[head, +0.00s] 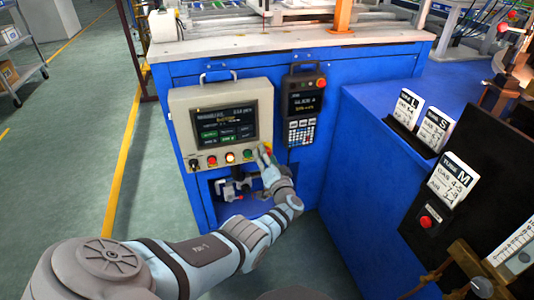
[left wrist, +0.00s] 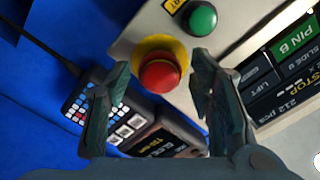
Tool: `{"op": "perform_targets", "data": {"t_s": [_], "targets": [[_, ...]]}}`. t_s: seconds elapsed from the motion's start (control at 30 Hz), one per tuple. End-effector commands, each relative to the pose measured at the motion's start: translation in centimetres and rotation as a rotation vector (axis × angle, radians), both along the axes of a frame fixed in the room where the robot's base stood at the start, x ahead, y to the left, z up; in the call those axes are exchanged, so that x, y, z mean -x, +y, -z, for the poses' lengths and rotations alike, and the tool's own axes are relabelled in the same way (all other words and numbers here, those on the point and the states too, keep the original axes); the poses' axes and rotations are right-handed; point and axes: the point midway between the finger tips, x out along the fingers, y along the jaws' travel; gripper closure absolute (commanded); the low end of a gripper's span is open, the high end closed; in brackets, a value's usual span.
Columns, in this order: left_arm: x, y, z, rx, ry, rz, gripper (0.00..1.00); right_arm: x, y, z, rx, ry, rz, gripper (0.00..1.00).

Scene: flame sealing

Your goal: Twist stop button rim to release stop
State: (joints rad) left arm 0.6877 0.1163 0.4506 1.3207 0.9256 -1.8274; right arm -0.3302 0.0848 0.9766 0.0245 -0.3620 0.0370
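The stop button (left wrist: 160,72) is a red mushroom knob on a yellow round base at the lower right corner of the control panel (head: 180,110). In the head view my left gripper largely covers it. My left gripper (head: 264,152) reaches up to the panel from below. In the left wrist view its two fingers (left wrist: 161,76) are apart, one on each side of the red knob, with a visible gap to it. Nothing is held between them. Whether the fingertips are level with the knob's rim in depth is unclear. My right gripper is not in view.
A green button (head: 247,154) sits beside the stop button, with more buttons further left. A handheld keypad unit (head: 303,105) hangs right of the panel. A blue side cabinet (head: 375,170) with label cards stands at the right. The floor at left is open.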

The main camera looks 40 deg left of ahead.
Motion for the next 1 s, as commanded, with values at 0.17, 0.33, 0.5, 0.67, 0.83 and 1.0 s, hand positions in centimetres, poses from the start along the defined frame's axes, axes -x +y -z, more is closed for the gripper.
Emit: {"op": "perform_targets", "data": {"t_s": [0.17,0.33,0.5,0.67,0.83,1.0], "targets": [[0.0,0.0,0.0,0.001,-0.002,0.000,0.50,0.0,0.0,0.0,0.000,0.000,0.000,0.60],[0.5,-0.7,-0.3,0.004,-0.002,0.001,0.50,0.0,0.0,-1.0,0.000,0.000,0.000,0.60],[1.9,-2.8,-0.5,0.004,-0.002,0.001,0.50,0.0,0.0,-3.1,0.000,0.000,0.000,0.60],[3.2,-4.7,-0.4,0.004,-0.002,0.001,0.50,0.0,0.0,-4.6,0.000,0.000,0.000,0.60],[4.0,-5.7,-0.2,0.002,-0.005,0.001,0.50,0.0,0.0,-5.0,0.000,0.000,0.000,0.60],[4.0,-5.7,0.0,0.002,-0.005,0.000,0.50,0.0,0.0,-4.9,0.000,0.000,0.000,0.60]]}}
